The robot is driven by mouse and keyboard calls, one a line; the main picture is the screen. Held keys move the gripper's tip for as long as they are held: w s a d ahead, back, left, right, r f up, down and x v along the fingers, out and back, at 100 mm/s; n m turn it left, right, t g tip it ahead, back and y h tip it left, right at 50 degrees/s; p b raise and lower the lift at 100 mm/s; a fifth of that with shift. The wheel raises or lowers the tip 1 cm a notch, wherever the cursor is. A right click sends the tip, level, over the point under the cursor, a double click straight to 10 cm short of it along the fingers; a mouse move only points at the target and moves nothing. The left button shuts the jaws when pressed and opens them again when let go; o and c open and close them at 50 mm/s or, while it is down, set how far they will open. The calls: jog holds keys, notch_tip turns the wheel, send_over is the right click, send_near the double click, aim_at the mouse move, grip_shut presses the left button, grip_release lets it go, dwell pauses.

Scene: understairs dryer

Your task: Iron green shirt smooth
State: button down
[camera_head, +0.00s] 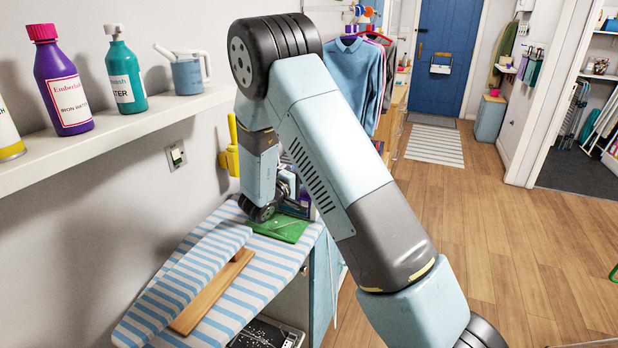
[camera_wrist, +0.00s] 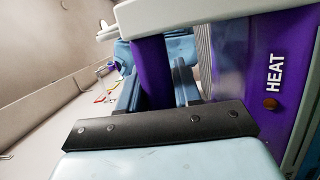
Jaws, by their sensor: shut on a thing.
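A green shirt (camera_head: 278,227) lies flat on the blue-and-white striped ironing board (camera_head: 222,294), at its far end. Part of it is hidden behind my arm. My gripper (camera_wrist: 160,78) is shut on the purple handle of an iron (camera_wrist: 262,85) marked HEAT, with a small orange light. In the head view my gripper is mostly hidden behind my arm. The iron shows there only as a dark and purple bit (camera_head: 304,198) over the shirt's far part. I cannot tell whether its sole touches the cloth.
A wooden strip (camera_head: 212,291) lies along the board beside a narrow striped sleeve board (camera_head: 190,272). A shelf (camera_head: 120,125) on the left wall holds bottles and a grey-blue jug (camera_head: 187,76). Hanging shirts (camera_head: 354,72) are beyond my arm. Wooden floor (camera_head: 500,235) is clear on the right.

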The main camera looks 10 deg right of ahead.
jog(key=shift+w+a+f, duration=0.15)
jog(key=shift+w+a, duration=0.1)
jog(key=shift+a, duration=0.2)
jog(key=shift+s+d, duration=0.75)
jog(key=shift+d, duration=0.3)
jog(key=shift+s+d, duration=0.75)
jog(key=shift+d, duration=0.3)
jog(key=shift+s+d, duration=0.75)
jog(key=shift+d, duration=0.25)
jog(key=shift+s+a, duration=0.45)
jog(key=shift+s, duration=0.25)
jog(key=shift+s+a, duration=0.4)
jog(key=shift+s, duration=0.3)
jog(key=shift+s+a, duration=0.45)
jog(key=shift+s, duration=0.25)
